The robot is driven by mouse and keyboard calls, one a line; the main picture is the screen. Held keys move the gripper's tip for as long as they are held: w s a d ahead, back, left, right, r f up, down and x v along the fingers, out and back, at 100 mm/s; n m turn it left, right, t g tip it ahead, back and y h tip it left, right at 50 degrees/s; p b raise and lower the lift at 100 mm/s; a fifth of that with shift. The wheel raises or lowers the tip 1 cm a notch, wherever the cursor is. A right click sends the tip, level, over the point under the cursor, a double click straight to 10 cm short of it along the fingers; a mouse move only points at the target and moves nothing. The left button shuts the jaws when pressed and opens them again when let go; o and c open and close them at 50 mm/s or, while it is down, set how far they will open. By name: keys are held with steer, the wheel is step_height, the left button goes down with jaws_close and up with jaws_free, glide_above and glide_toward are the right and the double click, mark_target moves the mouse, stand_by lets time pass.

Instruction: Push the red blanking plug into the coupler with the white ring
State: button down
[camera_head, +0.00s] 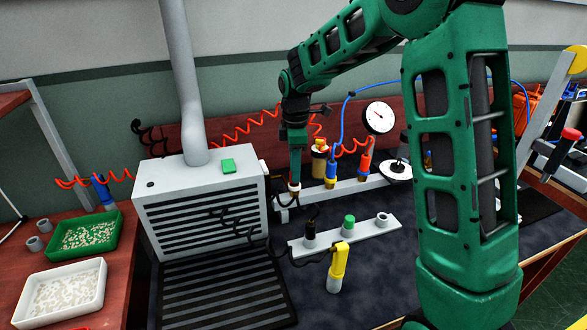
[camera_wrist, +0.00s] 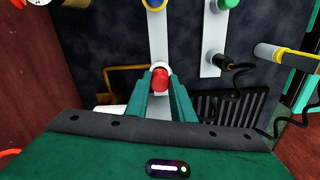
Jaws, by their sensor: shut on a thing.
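The red blanking plug (camera_wrist: 160,77) is between the green fingertips of my gripper (camera_wrist: 161,84) in the wrist view. The fingers are shut on it. The coupler with the white ring (camera_wrist: 162,66) shows just beyond the plug and lines up with it in this view. I cannot tell how far the plug is in, if at all. In the head view my gripper (camera_head: 295,180) points down at the left part of the rear rail, right over the white ring (camera_head: 294,187). The fingers hide the plug there.
A front rail (camera_head: 367,231) holds black (camera_head: 310,228) and green (camera_head: 348,221) pieces. A yellow-topped piece (camera_head: 339,260) stands before it. A grey vented box (camera_head: 203,205) stands left.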

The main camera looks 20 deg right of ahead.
steer(key=shift+f, duration=0.4)
steer(key=c, duration=1.4)
jaws_free()
steer(key=shift+c, duration=0.2)
step_height(320, 180, up, 11)
steer(key=shift+f, duration=0.2)
